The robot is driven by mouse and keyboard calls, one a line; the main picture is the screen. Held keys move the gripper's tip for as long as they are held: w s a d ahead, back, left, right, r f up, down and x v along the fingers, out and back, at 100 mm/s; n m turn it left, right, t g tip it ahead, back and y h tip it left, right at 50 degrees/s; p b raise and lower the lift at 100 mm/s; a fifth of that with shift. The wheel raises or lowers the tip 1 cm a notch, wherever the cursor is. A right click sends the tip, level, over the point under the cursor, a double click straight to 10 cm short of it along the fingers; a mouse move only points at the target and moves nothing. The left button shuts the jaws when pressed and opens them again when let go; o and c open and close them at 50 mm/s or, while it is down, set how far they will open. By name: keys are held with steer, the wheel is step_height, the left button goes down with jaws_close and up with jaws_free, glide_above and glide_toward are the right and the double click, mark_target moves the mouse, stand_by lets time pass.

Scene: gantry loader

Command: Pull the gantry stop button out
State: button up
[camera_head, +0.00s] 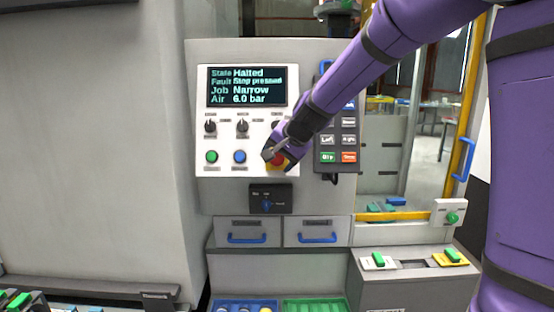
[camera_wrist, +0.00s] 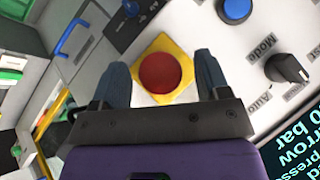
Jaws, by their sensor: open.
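The gantry stop button is a round red button (camera_wrist: 160,73) on a yellow square plate (camera_wrist: 184,54) on the white control panel. In the head view the red button (camera_head: 277,160) is partly covered by my gripper. My gripper (camera_head: 270,153) is in front of the panel at the button. In the wrist view my gripper (camera_wrist: 160,80) is open, with one dark finger on each side of the button. I cannot tell whether the fingers touch the plate. The panel display (camera_head: 246,87) reads State Halted, Fault Stop pressed, Job Narrow, Air 6.0 bar.
A blue button (camera_head: 240,157) and a green button (camera_head: 211,157) sit left of the stop button. Dark knobs (camera_head: 242,126) are above them. A dark keypad pendant (camera_head: 340,145) hangs close on the right. A small black switch box (camera_head: 270,198) is below, above two blue-handled drawers (camera_head: 247,232).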

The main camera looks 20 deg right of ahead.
steer(key=shift+w+a+f, duration=0.1)
steer(key=shift+w+f, duration=0.15)
steer(key=shift+c, duration=0.2)
jaws_close()
steer(key=shift+s+a+r, duration=0.1)
steer(key=shift+s+a, duration=0.05)
steer(key=shift+s, duration=0.3)
steer(key=shift+o, duration=0.2)
jaws_free()
steer(key=shift+r, duration=0.1)
